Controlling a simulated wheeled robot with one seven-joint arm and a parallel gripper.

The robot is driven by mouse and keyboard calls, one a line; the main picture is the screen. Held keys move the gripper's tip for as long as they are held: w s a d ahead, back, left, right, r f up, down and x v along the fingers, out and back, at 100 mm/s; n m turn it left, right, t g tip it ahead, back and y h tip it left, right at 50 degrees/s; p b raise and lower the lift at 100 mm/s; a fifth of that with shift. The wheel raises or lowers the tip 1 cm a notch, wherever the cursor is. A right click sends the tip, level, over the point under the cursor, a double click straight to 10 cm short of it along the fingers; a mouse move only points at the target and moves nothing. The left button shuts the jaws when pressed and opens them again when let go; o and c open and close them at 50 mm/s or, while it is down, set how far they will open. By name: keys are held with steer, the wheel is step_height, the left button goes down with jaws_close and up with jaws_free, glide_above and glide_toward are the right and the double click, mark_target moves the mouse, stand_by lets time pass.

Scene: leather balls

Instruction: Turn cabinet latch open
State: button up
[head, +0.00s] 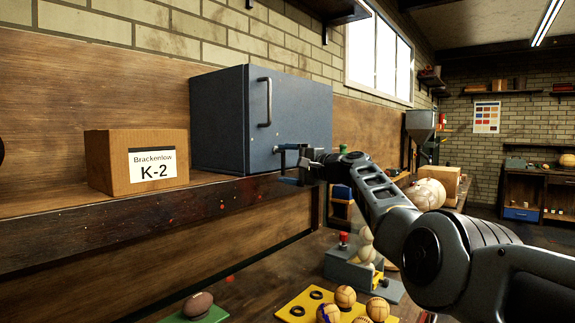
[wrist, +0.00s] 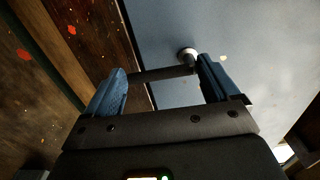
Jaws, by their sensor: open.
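The blue-grey cabinet (head: 290,108) stands on the wooden shelf with its door shut. Its latch shows in the wrist view as a pale round pivot (wrist: 186,54) with a dark bar (wrist: 160,74) reaching left from it. In the head view the latch is low on the door and mostly hidden by my gripper (head: 290,163). In the wrist view my gripper (wrist: 162,66) is open, with one blue finger on each side of the bar. The right fingertip is close to the pivot; I cannot tell whether either finger touches the bar.
A vertical door handle (head: 268,102) sits above the latch. A cardboard box (head: 110,163) labelled K-2 stands left of the cabinet. The shelf's front edge (head: 120,225) runs below. A lower bench holds several leather balls on a yellow tray (head: 293,312) and a press-like device (head: 350,270).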

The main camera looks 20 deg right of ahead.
steer(key=shift+o, duration=0.9)
steer(key=b+v, duration=0.1)
steer(key=v, duration=0.7)
